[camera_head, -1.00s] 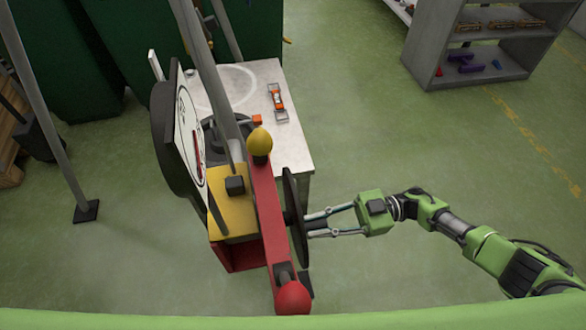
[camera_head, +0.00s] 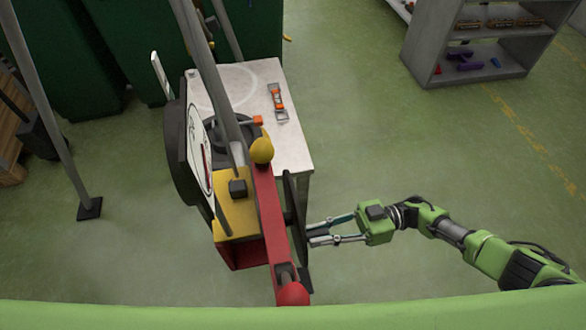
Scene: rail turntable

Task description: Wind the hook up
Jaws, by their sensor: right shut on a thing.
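A crane-like machine has a red beam (camera_head: 270,215) with a yellow knob (camera_head: 261,150) at one end and a red knob (camera_head: 293,294) at the other, beside a yellow housing (camera_head: 236,215). A dark wheel (camera_head: 297,225) stands on its right side, seen almost edge-on. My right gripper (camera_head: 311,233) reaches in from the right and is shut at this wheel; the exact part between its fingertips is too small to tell. I cannot clearly pick out the hook. My left gripper is not in view.
A pale table (camera_head: 292,145) behind the machine carries a small orange and grey object (camera_head: 277,100). A grey shelf (camera_head: 480,45) with small parts stands at the back right. A grey post (camera_head: 55,130) stands at left. The green floor at right is clear.

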